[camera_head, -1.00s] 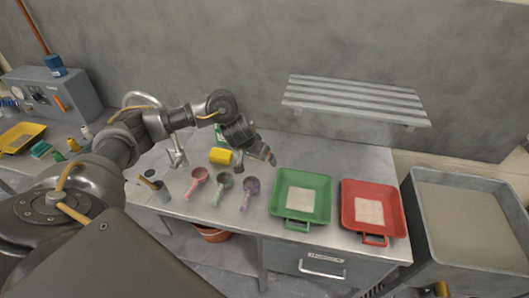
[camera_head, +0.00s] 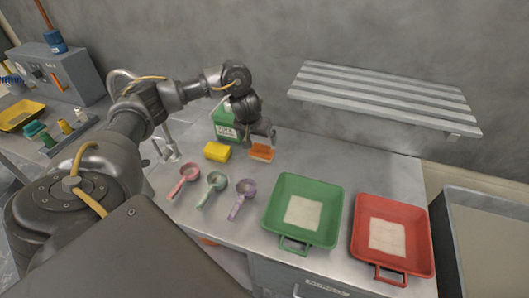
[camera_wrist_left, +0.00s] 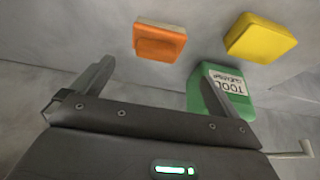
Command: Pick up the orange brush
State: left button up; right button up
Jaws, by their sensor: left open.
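The orange brush (camera_head: 261,152) lies on the metal worktop, behind the scoops and left of the green tray's far edge. In the left wrist view the orange brush (camera_wrist_left: 159,41) shows beyond the fingertips, a little left of the middle between them. My left gripper (camera_head: 260,134) is just behind and above the brush in the head view. My right gripper is not in view.
A yellow sponge-like block (camera_head: 217,151) lies left of the brush. A green labelled box (camera_head: 227,122) stands behind, close to the gripper. Three scoops (camera_head: 214,180) lie in front. A green tray (camera_head: 330,237) and red tray (camera_head: 422,250) are at right. A slatted shelf (camera_head: 380,96) hangs above.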

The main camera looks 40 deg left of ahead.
aim_at(261, 145)
pick_arm(q)
jog(key=shift+w+f+b, duration=0.15)
jog(key=shift+f+b, duration=0.45)
jog(key=shift+f, duration=0.15)
jog(key=b+x, duration=0.2)
jog(key=x, duration=0.1)
jog(key=shift+w+d+f, duration=0.1)
jog(key=shift+w+f, duration=0.25)
jog(key=shift+b+x, duration=0.35)
jog(key=shift+x, duration=2.2)
jog(key=shift+r, duration=0.1)
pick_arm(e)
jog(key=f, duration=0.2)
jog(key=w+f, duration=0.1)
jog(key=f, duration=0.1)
pick_arm(q)
jog(key=shift+w, duration=0.1)
jog(key=c, duration=0.9)
jog(key=shift+r, duration=0.1)
